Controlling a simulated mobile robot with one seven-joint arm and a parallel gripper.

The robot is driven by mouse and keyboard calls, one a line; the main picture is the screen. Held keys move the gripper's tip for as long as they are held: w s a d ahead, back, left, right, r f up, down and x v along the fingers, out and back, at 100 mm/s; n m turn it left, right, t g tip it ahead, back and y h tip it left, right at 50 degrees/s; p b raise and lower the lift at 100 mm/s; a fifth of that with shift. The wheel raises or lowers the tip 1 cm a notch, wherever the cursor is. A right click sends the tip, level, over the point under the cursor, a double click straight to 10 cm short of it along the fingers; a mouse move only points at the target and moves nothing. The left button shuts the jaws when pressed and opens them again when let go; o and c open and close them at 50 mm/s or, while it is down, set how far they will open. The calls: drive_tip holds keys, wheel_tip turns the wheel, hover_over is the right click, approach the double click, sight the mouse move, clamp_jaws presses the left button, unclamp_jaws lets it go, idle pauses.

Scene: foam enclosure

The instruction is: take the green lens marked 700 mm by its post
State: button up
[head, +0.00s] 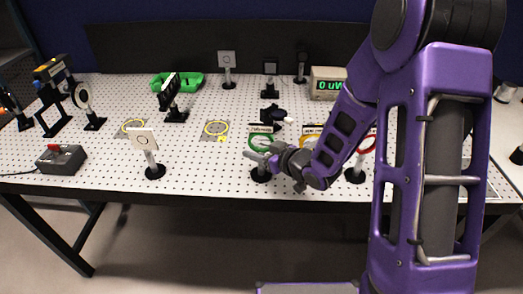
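The green-ringed lens (261,140) stands upright on a post over a round black base (260,176), near the front edge of the perforated table. A small label above its ring is too small to read. My gripper (258,156) comes in from the right, level with the post just below the ring. Its fingers overlap the post in the picture and hide most of it. I cannot tell whether the fingers touch the post or whether they are open or shut.
A red-ringed lens (367,144) stands to the right, and a yellow-labelled part (312,130) is partly hidden behind my arm. A white card on a post (144,140) and a grey box (61,159) stand to the left.

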clamp_jaws()
idle(1.0)
